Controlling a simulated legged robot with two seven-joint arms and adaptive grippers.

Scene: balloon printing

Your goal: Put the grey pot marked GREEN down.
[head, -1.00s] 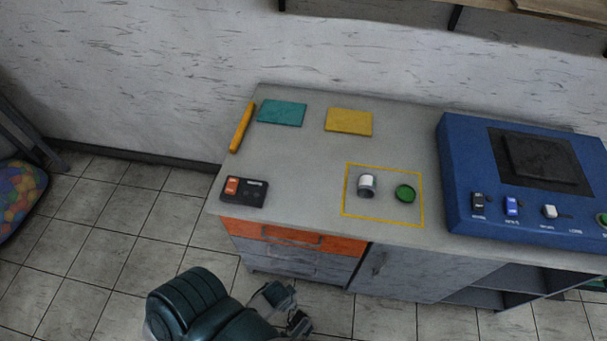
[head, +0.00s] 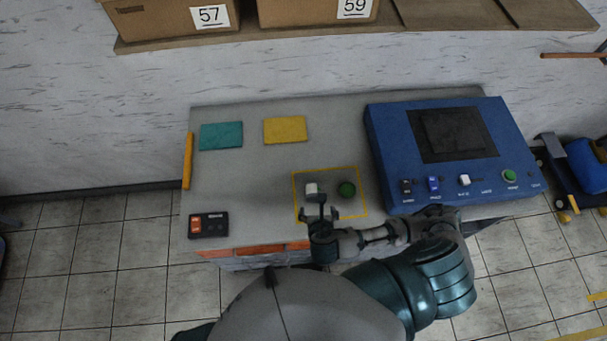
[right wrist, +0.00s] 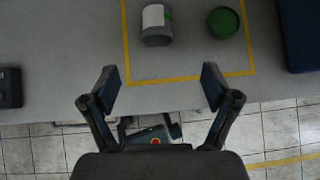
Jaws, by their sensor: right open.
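The grey pot (head: 312,189) stands on the grey worktop inside a yellow square outline, at its left side. It also shows at the top of the right wrist view (right wrist: 158,32), with a white label and a bit of green at the label's edge; I cannot read the word. A round green piece (head: 347,189) lies to its right, apart from it. My right gripper (head: 319,210) is at the front of the outline, on the near side of the pot. In the right wrist view its fingers (right wrist: 160,85) are wide apart with nothing between them. My left gripper is not in view.
A blue machine (head: 386,165) with a dark panel and switches stands right of the outline. A black switch box (head: 217,227) sits at the front left corner. A teal pad (head: 221,136), a yellow pad (head: 285,130) and an orange-yellow stick (head: 187,160) lie behind.

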